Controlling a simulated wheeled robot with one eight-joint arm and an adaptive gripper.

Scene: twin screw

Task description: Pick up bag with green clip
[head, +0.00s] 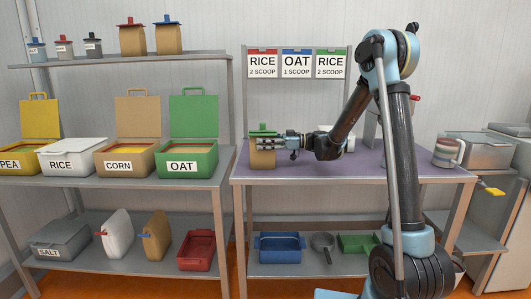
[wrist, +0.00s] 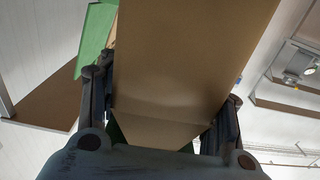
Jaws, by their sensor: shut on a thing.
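The brown paper bag (head: 262,158) with the green clip (head: 263,129) on its top is upright at the left end of the purple tabletop (head: 330,170). My gripper (head: 275,143) reaches it from the right and is shut on its sides. In the wrist view the bag (wrist: 190,60) fills the space between the two fingers (wrist: 163,115). The green clip (wrist: 97,38) shows at the upper left there. I cannot tell whether the bag's base touches the tabletop.
A sign rack (head: 296,64) with RICE, OAT and RICE cards stands behind the bag. A striped mug (head: 446,153) is at the table's right. Left shelves hold labelled boxes, including a green OAT box (head: 187,160), and brown bags with red (head: 132,40) and blue (head: 168,40) clips.

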